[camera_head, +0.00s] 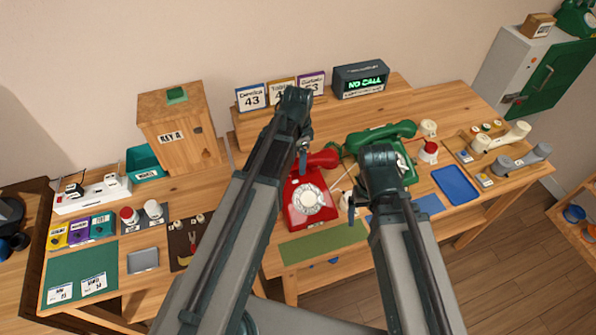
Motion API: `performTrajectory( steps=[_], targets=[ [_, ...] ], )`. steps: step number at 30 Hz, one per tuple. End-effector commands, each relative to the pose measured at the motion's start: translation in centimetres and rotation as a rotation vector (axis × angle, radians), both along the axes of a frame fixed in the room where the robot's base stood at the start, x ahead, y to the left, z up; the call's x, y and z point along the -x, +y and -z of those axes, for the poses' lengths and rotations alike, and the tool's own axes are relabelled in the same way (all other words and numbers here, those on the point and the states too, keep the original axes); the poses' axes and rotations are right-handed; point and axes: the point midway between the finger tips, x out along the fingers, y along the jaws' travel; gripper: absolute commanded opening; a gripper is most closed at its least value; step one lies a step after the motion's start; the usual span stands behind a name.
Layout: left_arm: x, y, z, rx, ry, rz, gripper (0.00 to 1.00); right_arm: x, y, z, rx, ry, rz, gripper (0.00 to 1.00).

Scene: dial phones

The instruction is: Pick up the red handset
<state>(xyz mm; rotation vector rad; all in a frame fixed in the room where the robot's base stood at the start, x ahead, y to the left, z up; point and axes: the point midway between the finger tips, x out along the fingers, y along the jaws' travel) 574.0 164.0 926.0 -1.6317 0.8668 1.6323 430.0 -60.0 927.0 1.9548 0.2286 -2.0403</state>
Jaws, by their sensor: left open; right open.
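The red phone (310,200) with a pale dial stands on the middle of the table. Its red handset (324,158) lies across the top of the phone; its left part is hidden behind my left arm. My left gripper (303,165) is open, hanging down at the left part of the handset. I cannot tell whether it touches the handset. My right gripper (352,218) is open and empty, to the right of the red phone, mostly seen edge-on.
A green phone (407,166) with a green handset (385,136) stands right of the red one, partly behind my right arm. A green mat (308,246) lies in front. A blue tray (455,185) and cream handset (505,137) are at right. A "NO CALL" display (361,80) stands behind.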

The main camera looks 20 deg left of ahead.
Motion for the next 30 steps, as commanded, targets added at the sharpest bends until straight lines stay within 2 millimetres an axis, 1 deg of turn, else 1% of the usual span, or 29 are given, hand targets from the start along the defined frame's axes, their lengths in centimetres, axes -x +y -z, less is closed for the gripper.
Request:
performTrajectory(
  steps=[1, 3, 10, 11, 15, 23, 24, 30],
  targets=[
    [0.02, 0.01, 1.08, 0.0, 0.0, 0.0, 0.75, 0.0, 0.0, 1.08, 0.0, 0.0, 0.0, 0.91],
    [0.02, 0.01, 1.34, 0.0, 0.0, 0.0, 0.75, 0.0, 0.0, 1.34, 0.0, 0.0, 0.0, 0.91],
    [0.03, 0.02, 1.14, 0.0, 0.0, 0.0, 0.75, 0.0, 0.0, 1.15, 0.0, 0.0, 0.0, 0.91],
    [0.03, 0.02, 1.14, 0.0, 0.0, 0.0, 0.73, 0.0, 0.0, 1.14, 0.0, 0.0, 0.0, 0.91],
    [0.03, 0.02, 1.14, 0.0, 0.0, 0.0, 0.48, 0.0, 0.0, 1.14, 0.0, 0.0, 0.0, 0.91],
    [0.02, 0.03, 1.14, 0.0, 0.0, 0.0, 0.01, 0.0, 0.0, 1.15, 0.0, 0.0, 0.0, 0.91],
    [0.02, 0.03, 1.14, 0.0, 0.0, 0.0, 0.0, 0.0, 0.0, 1.15, 0.0, 0.0, 0.0, 0.91],
    [0.03, 0.02, 1.15, 0.0, 0.0, 0.0, 0.0, 0.0, 0.0, 1.15, 0.0, 0.0, 0.0, 0.91]
  ],
)
